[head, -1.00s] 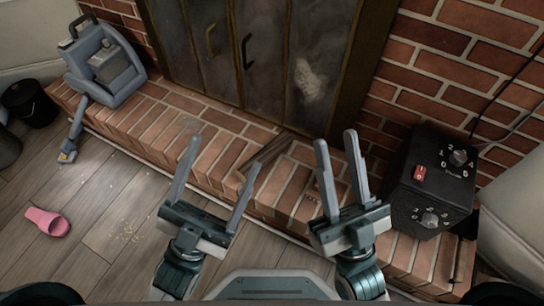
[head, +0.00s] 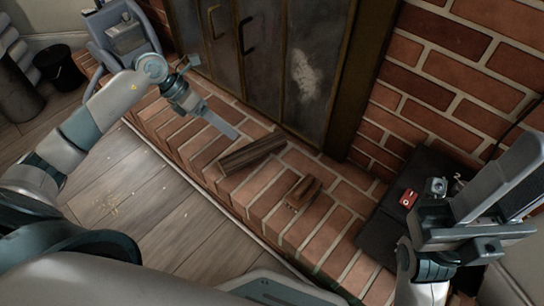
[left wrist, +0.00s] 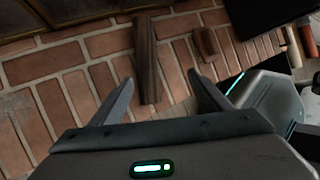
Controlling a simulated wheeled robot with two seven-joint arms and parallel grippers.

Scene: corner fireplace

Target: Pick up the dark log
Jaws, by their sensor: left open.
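The dark log (head: 252,153) lies on the brick hearth in front of the fireplace doors. My left gripper (head: 236,137) is open, just left of and behind the log's middle in the head view. In the left wrist view the dark log (left wrist: 147,60) runs up and down, its near end in the gap between the open fingers (left wrist: 160,80). The fingers do not grip it. My right gripper (head: 520,165) is raised at the right, away from the log; its fingers overlap, so I cannot tell its opening.
The fireplace doors (head: 262,80) rise behind. A dark bucket (head: 60,68) stands at the left.

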